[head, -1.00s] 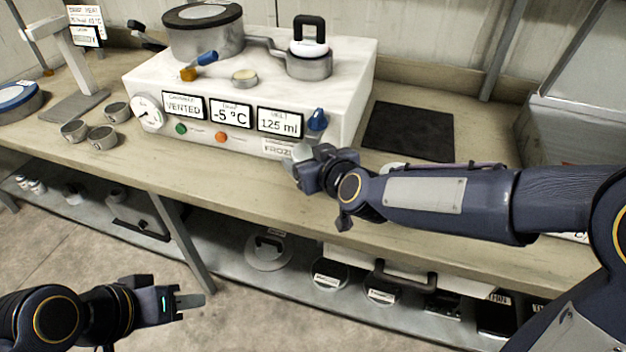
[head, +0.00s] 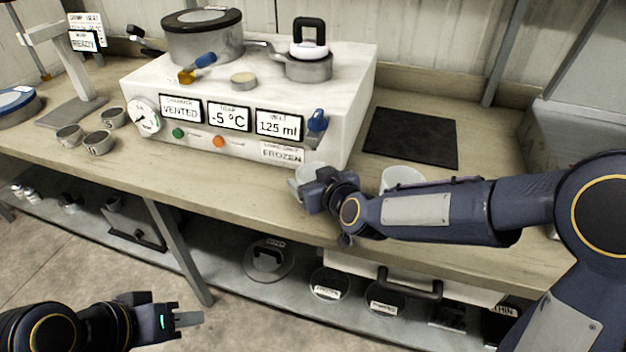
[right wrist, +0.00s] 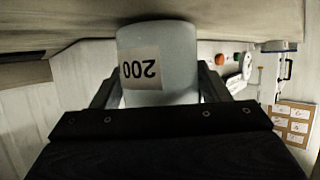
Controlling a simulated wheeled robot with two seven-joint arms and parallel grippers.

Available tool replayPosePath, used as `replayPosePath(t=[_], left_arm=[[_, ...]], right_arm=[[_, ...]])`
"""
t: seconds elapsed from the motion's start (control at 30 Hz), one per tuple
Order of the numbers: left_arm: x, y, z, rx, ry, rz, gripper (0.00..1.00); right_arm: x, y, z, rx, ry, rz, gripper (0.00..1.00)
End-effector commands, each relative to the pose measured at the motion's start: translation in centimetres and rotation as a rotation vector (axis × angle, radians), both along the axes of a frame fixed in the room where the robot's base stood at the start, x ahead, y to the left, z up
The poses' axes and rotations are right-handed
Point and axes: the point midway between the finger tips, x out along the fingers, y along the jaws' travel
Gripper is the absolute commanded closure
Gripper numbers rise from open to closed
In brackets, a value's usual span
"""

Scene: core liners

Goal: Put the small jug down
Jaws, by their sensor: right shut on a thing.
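The small jug (head: 307,174) is a pale, translucent cup at the front of the bench, just before the machine's right front corner. My right gripper (head: 312,190) is shut on it and partly hides it. In the right wrist view the jug (right wrist: 178,45) stands between the two fingers, with a label reading 200 upside down. Its end lies close to the bench surface (right wrist: 80,18); I cannot tell whether it touches. My left gripper (head: 188,318) hangs low at the left, clear of the bench; its finger gap is not clear.
A larger whitish vessel (head: 402,177) stands behind my right forearm. The white machine (head: 345,120) stands behind the jug. A dark mat (head: 411,137) lies right of the machine. Several small tins (head: 99,143) stand at the left. Bare bench (head: 215,180) runs along the front.

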Motion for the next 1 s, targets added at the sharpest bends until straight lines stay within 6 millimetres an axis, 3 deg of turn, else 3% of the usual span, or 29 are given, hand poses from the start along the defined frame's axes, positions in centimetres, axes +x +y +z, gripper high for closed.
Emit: replayPosePath(t=[0.1,0.13,0.27,0.63,0.77,1.0], left_arm=[[0.0,0.0,-0.5,0.0,0.0,0.0,0.64],[0.0,0.0,-0.3,0.0,0.0,0.0,0.64],[0.0,0.0,-0.3,0.0,0.0,0.0,0.64],[0.0,0.0,0.4,0.0,0.0,0.0,0.64],[0.0,0.0,0.3,0.0,0.0,0.0,0.64],[0.0,0.0,1.1,0.0,0.0,0.0,0.64]], right_arm=[[0.0,0.0,-0.5,0.0,0.0,0.0,0.59],[0.0,0.0,-0.3,0.0,0.0,0.0,0.27],[0.0,0.0,-0.3,0.0,0.0,0.0,0.1],[0.0,0.0,0.4,0.001,0.0,0.0,0.09],[-1.6,-0.8,1.0,0.001,-0.002,0.0,0.09],[-5.9,-3.0,3.1,0.002,-0.002,0.0,0.09]])
